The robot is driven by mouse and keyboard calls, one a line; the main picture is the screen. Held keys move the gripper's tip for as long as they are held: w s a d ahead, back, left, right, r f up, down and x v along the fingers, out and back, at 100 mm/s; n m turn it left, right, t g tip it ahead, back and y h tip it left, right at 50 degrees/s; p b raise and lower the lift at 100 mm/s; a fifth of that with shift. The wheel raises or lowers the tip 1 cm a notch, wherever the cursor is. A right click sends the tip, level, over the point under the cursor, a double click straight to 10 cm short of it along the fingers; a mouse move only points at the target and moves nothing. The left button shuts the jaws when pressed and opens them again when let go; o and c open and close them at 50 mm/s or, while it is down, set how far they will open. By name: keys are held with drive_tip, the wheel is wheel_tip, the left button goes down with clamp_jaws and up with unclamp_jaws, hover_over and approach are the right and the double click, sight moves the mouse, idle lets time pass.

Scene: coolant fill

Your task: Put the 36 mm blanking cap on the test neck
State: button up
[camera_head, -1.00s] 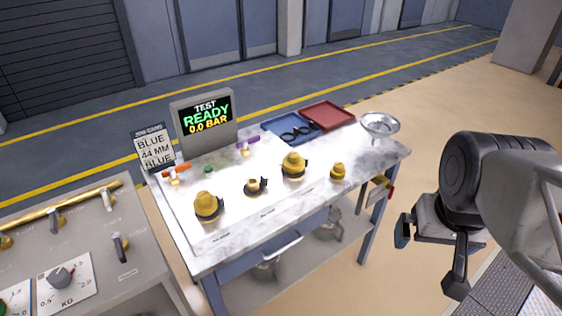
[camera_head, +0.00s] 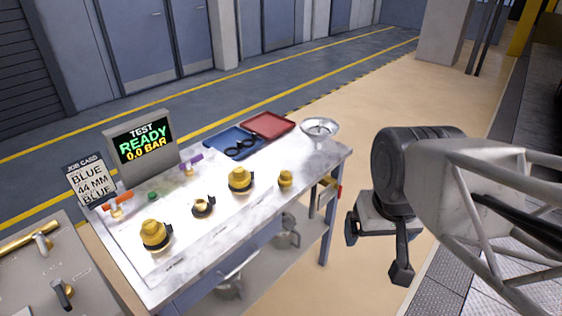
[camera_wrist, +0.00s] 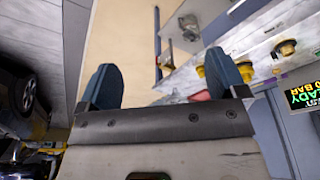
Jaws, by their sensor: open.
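Three yellow caps are on the marble-topped bench: a large one at the front left (camera_head: 156,234), one at the middle (camera_head: 241,178) and a small one at the right (camera_head: 285,179). The two larger ones have dark parts at their base. I cannot read which is 36 mm. Between the larger two is a short brass fitting with a dark collar and open top (camera_head: 203,206), which looks like the test neck. My gripper (camera_head: 377,250) is open and empty, right of the bench and apart from it. Its spread fingers also show in the wrist view (camera_wrist: 163,78).
A screen (camera_head: 141,146) reads TEST READY 0.0 BAR. A job card (camera_head: 89,185) reads BLUE 44 MM BLUE. Behind are a blue tray (camera_head: 219,141) with black rings, a red tray (camera_head: 268,125) and a metal bowl (camera_head: 320,130). Floor right of the bench is clear.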

drive_tip(key=c, duration=0.4)
drive_tip(key=shift+o, duration=0.2)
drive_tip(key=g, duration=0.3)
hover_over(285, 172)
drive_tip(key=f, duration=1.6)
drive_tip(key=shift+s+d, duration=0.1)
drive_tip(key=shift+s, duration=0.1)
drive_tip(key=shift+w+f, duration=0.2)
drive_tip(key=shift+f, duration=0.05)
drive_tip(key=shift+f, duration=0.1)
